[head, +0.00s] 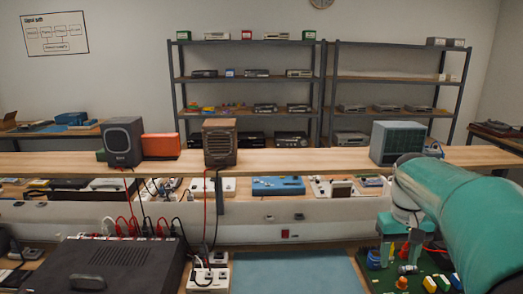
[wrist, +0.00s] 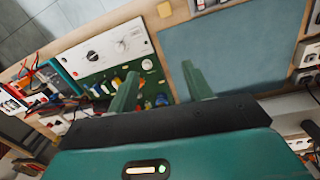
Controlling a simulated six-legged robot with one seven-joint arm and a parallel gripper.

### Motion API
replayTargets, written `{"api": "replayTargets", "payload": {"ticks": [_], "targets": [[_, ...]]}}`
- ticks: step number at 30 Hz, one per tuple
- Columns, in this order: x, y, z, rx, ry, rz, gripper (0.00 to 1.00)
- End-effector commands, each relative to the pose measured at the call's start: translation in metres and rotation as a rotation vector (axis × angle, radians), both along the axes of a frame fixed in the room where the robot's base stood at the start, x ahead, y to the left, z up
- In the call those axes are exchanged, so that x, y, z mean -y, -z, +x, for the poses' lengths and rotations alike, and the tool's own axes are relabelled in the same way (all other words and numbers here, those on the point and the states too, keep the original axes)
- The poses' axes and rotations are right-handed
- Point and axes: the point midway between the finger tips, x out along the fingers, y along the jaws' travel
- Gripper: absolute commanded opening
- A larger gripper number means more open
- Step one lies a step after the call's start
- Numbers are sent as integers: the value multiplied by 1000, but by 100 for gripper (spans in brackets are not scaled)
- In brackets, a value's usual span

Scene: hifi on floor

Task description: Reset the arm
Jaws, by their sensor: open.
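My teal arm comes in from the right edge of the head view and reaches down over the right side of the bench. My gripper (wrist: 160,84) shows in the wrist view with its two green fingers spread apart and nothing held between them. The fingers are over the bench, near a green board (wrist: 150,90) with colourful parts and the edge of a blue-grey mat (wrist: 230,55). In the head view the green board (head: 437,270) lies below the arm at lower right, partly hidden by it.
The blue mat (head: 290,272) is bare at the front centre. A black device (head: 105,262) with red and black leads stands at front left. A raised wooden shelf (head: 290,160) crosses behind, carrying a dark speaker (head: 123,142), a brown speaker (head: 219,143) and a grey-green monitor (head: 396,142).

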Motion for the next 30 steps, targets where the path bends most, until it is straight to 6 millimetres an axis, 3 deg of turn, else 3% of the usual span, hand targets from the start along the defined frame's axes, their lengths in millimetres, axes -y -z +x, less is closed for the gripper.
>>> {"api": "replayTargets", "payload": {"ticks": [3,8,18,24,30], "targets": [[-34,-13,-25,82,-21,-9,50],[-73,-21,-59,189,-41,-12,50],[-138,-7,-137,409,-84,9,50],[-158,10,-168,502,-99,28,50],[-163,15,-175,525,-99,35,50]]}}
